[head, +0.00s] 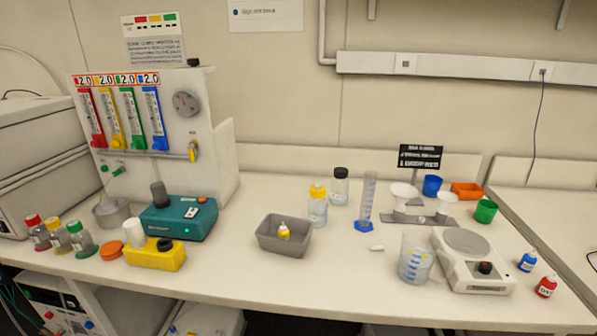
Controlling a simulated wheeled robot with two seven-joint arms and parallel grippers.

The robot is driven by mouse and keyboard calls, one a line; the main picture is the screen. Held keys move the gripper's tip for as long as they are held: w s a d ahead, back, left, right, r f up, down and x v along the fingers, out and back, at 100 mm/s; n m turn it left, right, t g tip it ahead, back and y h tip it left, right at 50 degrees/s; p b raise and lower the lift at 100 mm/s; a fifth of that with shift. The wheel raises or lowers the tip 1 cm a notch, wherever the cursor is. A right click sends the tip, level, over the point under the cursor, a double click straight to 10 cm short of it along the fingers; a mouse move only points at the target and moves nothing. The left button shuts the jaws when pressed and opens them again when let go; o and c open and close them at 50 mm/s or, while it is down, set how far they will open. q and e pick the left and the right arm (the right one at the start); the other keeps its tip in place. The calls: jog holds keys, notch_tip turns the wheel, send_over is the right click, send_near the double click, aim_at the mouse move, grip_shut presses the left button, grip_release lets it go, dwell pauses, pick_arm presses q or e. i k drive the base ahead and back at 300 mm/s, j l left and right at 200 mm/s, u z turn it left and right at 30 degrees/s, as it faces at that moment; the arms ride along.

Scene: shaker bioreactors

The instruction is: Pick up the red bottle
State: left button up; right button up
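A small red bottle (545,287) with a white label and a pale tip stands near the front right edge of the bench (330,290). A small blue bottle (527,262) of the same kind stands just behind it, a little to the left. At the far left, a clear bottle with a red cap (37,232) stands beside a yellow-capped one and a green-capped one. Neither of my grippers shows in the head view.
A white balance (472,262) and a beaker (414,258) stand left of the red bottle. A grey tub (270,243) holds a small yellow bottle. A green cup (486,211) and an orange tray (466,190) are farther back. The bench's front middle is clear.

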aim_at(547, 285)
jog(key=z, duration=1.8)
jog(key=i+l+u, duration=0.1)
jog(key=l, duration=0.4)
jog(key=i+l, duration=0.2)
jog(key=l, duration=0.3)
jog(key=i+l+u, duration=0.15)
jog(key=l, duration=0.9)
jog(key=i+u, duration=0.05)
